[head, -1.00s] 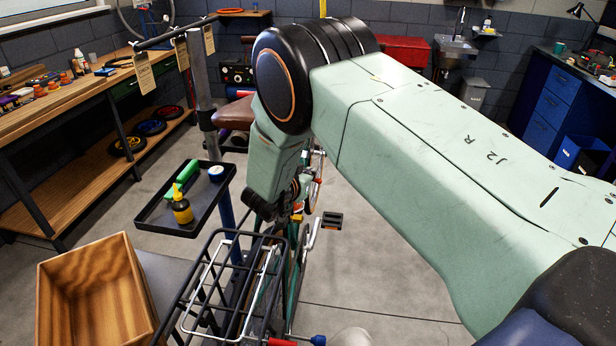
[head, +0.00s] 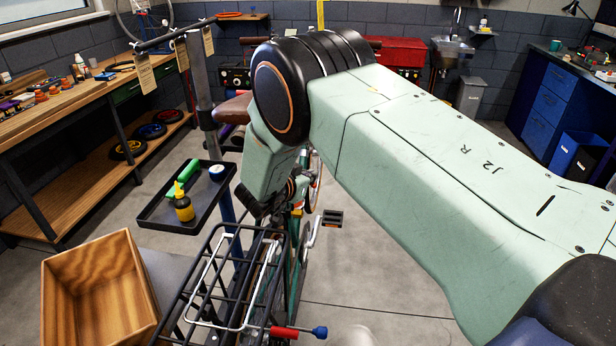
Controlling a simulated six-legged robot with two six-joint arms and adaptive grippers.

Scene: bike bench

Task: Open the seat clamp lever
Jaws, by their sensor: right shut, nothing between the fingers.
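The seat clamp lever cannot be made out; my right arm covers the part of the bike below the saddle. The brown saddle (head: 232,109) shows just left of my right arm's black joint. My right gripper (head: 263,207) points down above the bike, behind the black rear rack (head: 217,268). Only a small dark part of it shows under the green wrist link; it looks shut with nothing in it. Whether it touches the bike cannot be told. My left gripper is out of view.
An open wooden crate (head: 95,290) is at front left. A red and blue handle-like piece (head: 284,332) sits by the rack.

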